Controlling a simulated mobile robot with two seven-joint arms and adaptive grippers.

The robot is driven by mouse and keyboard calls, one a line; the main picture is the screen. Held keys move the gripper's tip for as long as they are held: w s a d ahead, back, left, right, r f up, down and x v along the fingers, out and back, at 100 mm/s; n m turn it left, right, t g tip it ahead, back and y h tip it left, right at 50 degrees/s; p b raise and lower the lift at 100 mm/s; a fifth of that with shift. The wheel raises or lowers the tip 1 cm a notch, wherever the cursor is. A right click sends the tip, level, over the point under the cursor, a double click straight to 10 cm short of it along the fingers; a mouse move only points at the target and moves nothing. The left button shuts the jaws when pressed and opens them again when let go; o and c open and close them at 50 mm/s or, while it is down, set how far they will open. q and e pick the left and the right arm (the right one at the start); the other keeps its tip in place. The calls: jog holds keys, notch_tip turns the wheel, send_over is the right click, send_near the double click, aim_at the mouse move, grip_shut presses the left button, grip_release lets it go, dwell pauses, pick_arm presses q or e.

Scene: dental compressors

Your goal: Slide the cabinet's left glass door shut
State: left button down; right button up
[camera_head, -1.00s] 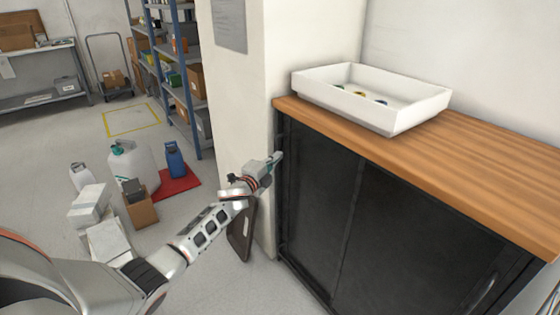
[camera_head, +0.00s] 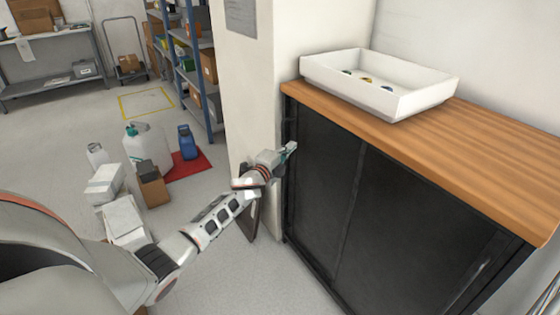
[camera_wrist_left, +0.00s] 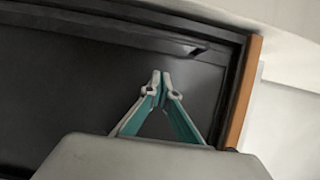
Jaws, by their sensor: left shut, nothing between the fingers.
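The cabinet (camera_head: 420,240) is black with a wooden top. Its left glass door (camera_head: 322,190) is dark and spans the left part of the front, with its left edge close to the cabinet's left side frame. My left gripper (camera_head: 290,148) is at the upper left of this door. In the left wrist view the gripper (camera_wrist_left: 160,78) has its fingertips together and empty, in front of the dark door panel (camera_wrist_left: 85,90). Whether the tips touch the panel is unclear. A recessed handle strip (camera_wrist_left: 192,50) shows near the frame. My right gripper is not in view.
A white tray (camera_head: 440,92) with a few small items stands on the wooden top (camera_head: 500,150). A white wall pillar (camera_head: 252,100) adjoins the cabinet's left side. Jugs and boxes (camera_head: 125,222) stand on the floor at left.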

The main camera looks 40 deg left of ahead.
pick_arm(q)
jog(key=shift+s+p, duration=1.05)
jog(key=shift+s, duration=3.35)
jog(key=s+d+f+n+g+h+p, duration=0.1)
jog(key=s+d+f+n+g+p, duration=0.1)
jog(key=s+d, duration=0.7)
jog(key=s+d+f+n+g+h+p, duration=0.1)
jog(key=s+d+f+n+g+p, duration=0.2)
jog(key=s+d, duration=0.7)
jog(key=s+d+f+n+g+h+p, duration=0.2)
jog(key=s+d, duration=0.8)
jog(key=s, duration=1.4)
notch_tip(320, 180, down, 2)
jog(key=n+p, duration=0.4)
jog(key=n, duration=0.1)
jog(key=shift+f+n+p, duration=0.15)
jog(key=shift+n+p, duration=0.15)
jog(key=shift+n, duration=0.1)
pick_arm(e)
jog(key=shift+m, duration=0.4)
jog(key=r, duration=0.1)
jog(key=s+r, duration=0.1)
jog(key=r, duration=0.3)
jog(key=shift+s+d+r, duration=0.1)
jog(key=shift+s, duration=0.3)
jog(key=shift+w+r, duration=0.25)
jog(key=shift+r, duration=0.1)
